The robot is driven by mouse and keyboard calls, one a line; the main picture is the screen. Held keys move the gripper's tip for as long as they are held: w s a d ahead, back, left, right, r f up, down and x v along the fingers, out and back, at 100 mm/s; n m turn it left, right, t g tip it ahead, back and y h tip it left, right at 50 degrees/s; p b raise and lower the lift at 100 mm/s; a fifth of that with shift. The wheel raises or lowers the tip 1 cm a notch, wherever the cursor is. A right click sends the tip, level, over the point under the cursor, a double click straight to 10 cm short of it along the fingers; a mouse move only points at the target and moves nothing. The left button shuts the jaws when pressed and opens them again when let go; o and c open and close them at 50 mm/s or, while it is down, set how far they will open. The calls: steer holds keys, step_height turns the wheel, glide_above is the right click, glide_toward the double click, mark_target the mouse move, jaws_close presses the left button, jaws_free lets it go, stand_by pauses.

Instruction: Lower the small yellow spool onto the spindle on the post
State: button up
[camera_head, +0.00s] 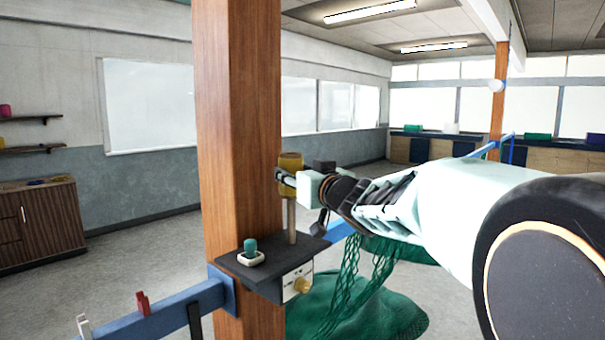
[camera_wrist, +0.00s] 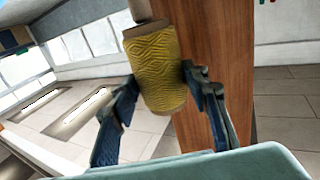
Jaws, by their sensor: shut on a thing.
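The small yellow spool (camera_head: 291,163) is upright beside the wooden post (camera_head: 238,120). My gripper (camera_head: 285,179) is shut on its side. In the wrist view, which is roughly upside down, the fingers (camera_wrist: 160,85) lie on either side of the yellow spool (camera_wrist: 153,68). The pale wooden spindle (camera_head: 292,222) stands upright on a dark shelf (camera_head: 262,262) fixed to the post. Its top meets the spool's lower end in the head view. A short brown piece at that end in the wrist view looks like the spindle (camera_wrist: 140,9). I cannot tell whether its tip is inside the spool.
A teal-topped item (camera_head: 250,252) sits on the shelf, left of the spindle. A blue rail (camera_head: 165,312) with red and white clips crosses the post below. Green netting (camera_head: 365,295) hangs behind the shelf. The post is close beside the spool.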

mark_target(293, 218)
steer(key=shift+f+b, duration=4.65)
steer(key=shift+f, duration=1.1)
steer(key=o, duration=1.3)
step_height(293, 218, up, 10)
steer(key=shift+r, duration=0.1)
